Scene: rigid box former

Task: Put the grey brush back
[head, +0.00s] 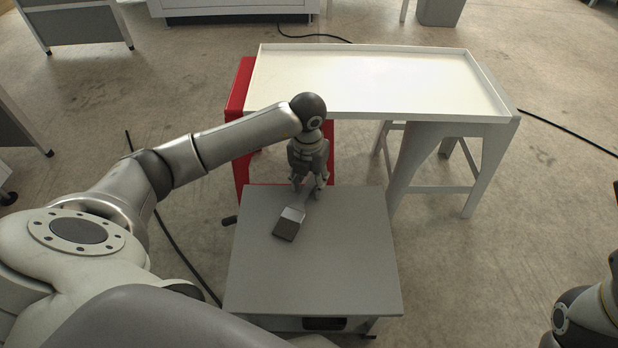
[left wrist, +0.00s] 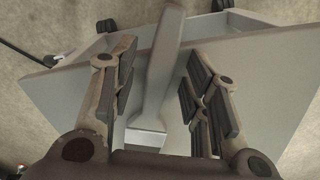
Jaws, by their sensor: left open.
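The grey brush (head: 288,226) lies on the grey top of a small cart (head: 330,262), its block end towards me and its handle running up and right under my left gripper. My left gripper (head: 309,187) points down over the handle near the cart's far edge, open and empty. In the left wrist view the brush handle (left wrist: 164,62) runs between the spread fingers of my left gripper (left wrist: 157,72), with a gap on each side. The brush's wider end is partly hidden low in that view. My right gripper is out of view.
A white table with a raised rim (head: 375,84) stands behind the cart, its top empty. A red support (head: 240,95) stands at its left end. Black cables (head: 175,245) lie on the floor. Most of the cart top right of the brush is clear.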

